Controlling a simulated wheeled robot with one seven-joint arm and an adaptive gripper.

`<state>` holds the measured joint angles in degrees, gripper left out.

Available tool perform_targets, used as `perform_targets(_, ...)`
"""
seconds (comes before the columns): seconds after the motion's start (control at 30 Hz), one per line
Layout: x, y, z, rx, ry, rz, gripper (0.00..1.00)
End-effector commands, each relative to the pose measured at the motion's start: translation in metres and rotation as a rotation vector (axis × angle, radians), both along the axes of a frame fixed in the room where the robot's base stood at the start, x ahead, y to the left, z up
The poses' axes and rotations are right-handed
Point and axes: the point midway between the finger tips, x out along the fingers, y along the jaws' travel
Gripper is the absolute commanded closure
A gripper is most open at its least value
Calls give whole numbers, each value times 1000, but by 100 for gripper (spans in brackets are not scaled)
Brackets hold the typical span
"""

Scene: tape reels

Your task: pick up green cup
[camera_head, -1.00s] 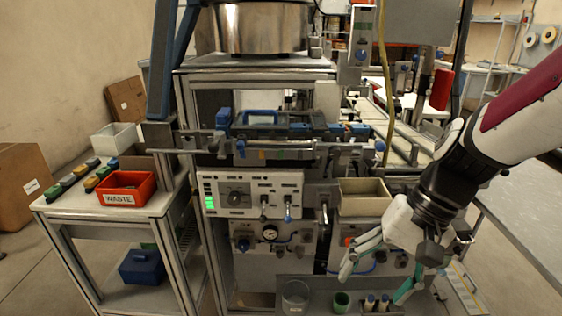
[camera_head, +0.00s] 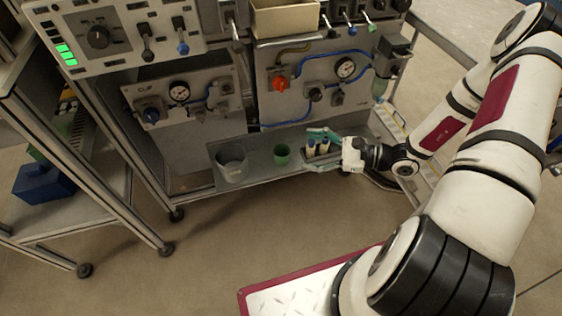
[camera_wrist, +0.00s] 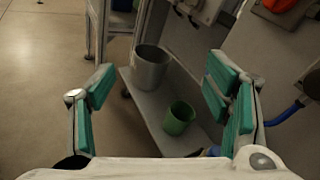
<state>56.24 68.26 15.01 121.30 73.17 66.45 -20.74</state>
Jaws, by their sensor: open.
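The green cup (camera_head: 282,154) stands upright on the low grey shelf of the machine frame, between a larger grey bucket on its left and a small holder of bottles on its right. In the wrist view the green cup (camera_wrist: 178,118) shows between my open fingers, ahead of them and right of centre, with clear space around it. My gripper (camera_head: 318,148) is at the shelf's right part, to the right of the cup, by the bottles. Its teal-padded fingers (camera_wrist: 168,105) are spread wide and hold nothing.
The grey bucket (camera_head: 231,162) stands close left of the cup. The bottles (camera_head: 317,147) are beside my gripper, partly hidden by it. The low shelf (camera_head: 258,172) has a front edge and a panel with gauges and hoses behind and above. The floor in front is clear.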

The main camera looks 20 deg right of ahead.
Motion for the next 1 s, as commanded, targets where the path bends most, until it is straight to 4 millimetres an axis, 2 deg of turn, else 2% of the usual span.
perform_targets(0.03,4,-5,-30,57,22,-72,29)
perform_targets(0.2,12,-19,-93,195,74,-281,29)
perform_targets(0.3,14,-25,-117,249,94,-367,29)
perform_targets(0.4,15,-28,-132,282,108,-420,29)
perform_targets(0.57,22,-24,-141,300,116,-449,29)
perform_targets(0.9,72,10,-141,298,116,-445,29)
perform_targets(1.0,81,15,-141,296,116,-447,29)
